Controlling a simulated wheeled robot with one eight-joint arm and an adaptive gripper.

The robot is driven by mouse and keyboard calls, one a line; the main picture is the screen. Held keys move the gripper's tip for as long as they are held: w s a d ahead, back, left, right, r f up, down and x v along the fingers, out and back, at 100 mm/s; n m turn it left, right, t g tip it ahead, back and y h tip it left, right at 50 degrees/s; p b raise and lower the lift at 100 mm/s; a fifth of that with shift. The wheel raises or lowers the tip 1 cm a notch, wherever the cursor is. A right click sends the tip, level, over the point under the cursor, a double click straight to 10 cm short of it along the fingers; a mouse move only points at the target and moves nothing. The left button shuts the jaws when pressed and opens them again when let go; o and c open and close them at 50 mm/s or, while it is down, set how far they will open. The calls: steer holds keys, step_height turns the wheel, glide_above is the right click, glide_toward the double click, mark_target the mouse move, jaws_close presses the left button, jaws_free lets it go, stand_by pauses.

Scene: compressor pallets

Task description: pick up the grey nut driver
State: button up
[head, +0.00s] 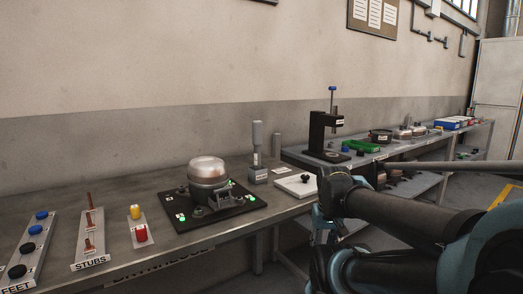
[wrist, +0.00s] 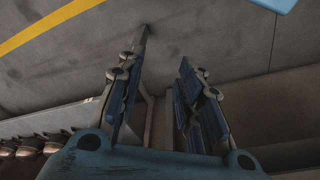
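The grey nut driver (head: 257,134) stands upright at the back of the bench, its lower end in a small grey holder block (head: 257,173) with a label. It is right of the black plate with the compressor. My gripper (wrist: 165,48) is open and empty in the wrist view, fingers apart above the floor. In the head view my dark arm is at the right, apart from the nut driver, and I cannot make out the fingers there. The nut driver is not in the wrist view.
A compressor (head: 207,171) sits on a black plate (head: 174,209). A white pad (head: 296,186) lies right of the holder, and a plain grey cylinder (head: 276,147) stands behind it. A black press (head: 317,137) stands on the farther bench. Racks of feet (head: 35,247) and stubs (head: 90,240) lie left.

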steer(key=o, duration=0.3)
steer(key=shift+o, duration=1.3)
steer(key=r, duration=0.3)
steer(key=shift+w+a+n, duration=0.1)
steer(key=shift+a+n, duration=0.1)
steer(key=shift+n, duration=0.2)
step_height(320, 180, up, 42)
steer(key=n+g, duration=0.2)
steer(key=n, duration=1.9)
glide_above(257, 138)
steer(key=w, duration=0.2)
steer(key=f, duration=1.2)
steer(key=shift+s, duration=0.25)
steer(key=shift+w+f, duration=0.15)
steer(key=shift+f, duration=1.15)
steer(key=shift+w+f, duration=0.1)
steer(key=shift+f, duration=1.2)
